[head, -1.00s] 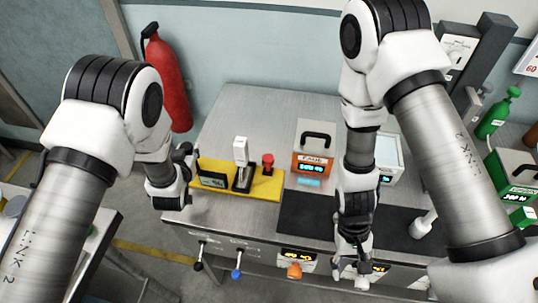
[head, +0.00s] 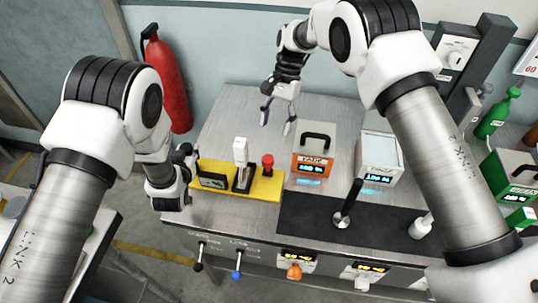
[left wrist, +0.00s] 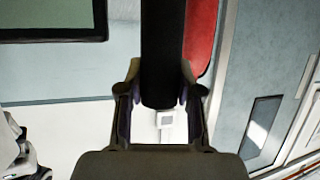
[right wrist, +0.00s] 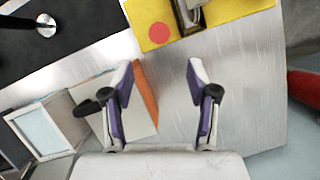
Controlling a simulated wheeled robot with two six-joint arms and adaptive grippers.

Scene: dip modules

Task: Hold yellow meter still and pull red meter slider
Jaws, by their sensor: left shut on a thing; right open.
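The yellow meter (head: 265,190) is a yellow base on the table with a dark display (head: 212,180), an upright white-topped lever (head: 241,155) and a red button (head: 268,162). My left gripper (head: 190,166) is at its left end; in the left wrist view it is shut on a dark upright part (left wrist: 162,60). No meter is plainly red; the closest is an orange-fronted box (head: 310,164) with a black handle. An orange knob (head: 294,271) sits at the table's front. My right gripper (head: 277,120) is open and empty, above the table behind the yellow meter.
A black mat (head: 300,220) bears a metal stick (head: 346,203). A white box (head: 381,155) stands right of the orange one. Black (head: 199,252), blue (head: 237,262) and white knobs line the front. A red extinguisher (head: 167,80) stands behind left.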

